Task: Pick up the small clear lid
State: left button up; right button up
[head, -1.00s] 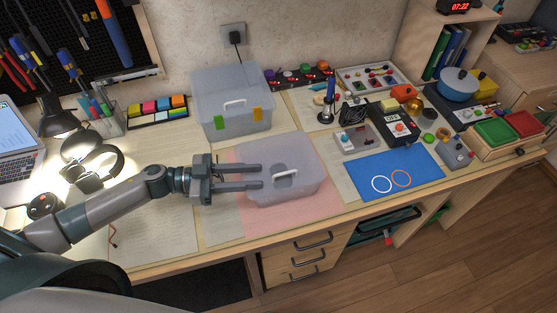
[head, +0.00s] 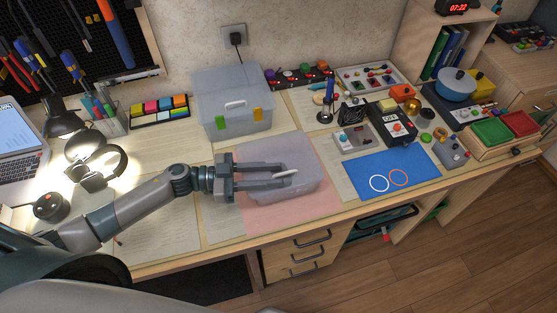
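The small clear lid (head: 270,150) lies on top of a small clear box (head: 305,189) on the pink mat. A white handle (head: 287,175) stands on the lid. My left gripper (head: 293,177) reaches over the lid from the left, its two fingers pointing right. Its fingertips are at the handle, one on each side of it as far as I can see. A gap shows between the fingers. I cannot tell whether the fingers touch the handle. My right gripper is not in view.
A larger clear box (head: 236,108) with orange and green clips stands behind. A blue mat (head: 391,171) with two rings lies to the right, near electronics boxes. A lamp (head: 62,122) and headphones (head: 98,165) are on the left. The pink mat's front strip (head: 285,217) is clear.

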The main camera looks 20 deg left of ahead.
pick_arm(q)
grip_shut()
jog(key=shift+r, duration=0.1)
dwell(0.3)
jog(key=shift+r, duration=0.5)
jog(key=r, duration=0.3)
jog(key=shift+s+d+r+b, duration=0.1)
jog(key=shift+d+r+b, duration=0.1)
jog(key=shift+d+b, duration=0.2)
jog(key=s+d+r, duration=0.1)
jog(key=d+r, duration=0.2)
jog(key=d, duration=0.2)
jog(key=s+d+r+p, duration=0.1)
jog(key=d+r, duration=0.2)
jog(key=d, duration=0.2)
jog(key=shift+s+d+r, duration=0.15)
jog(key=shift+d+r, duration=0.1)
jog(key=shift+d, duration=0.1)
jog(key=shift+a, duration=0.2)
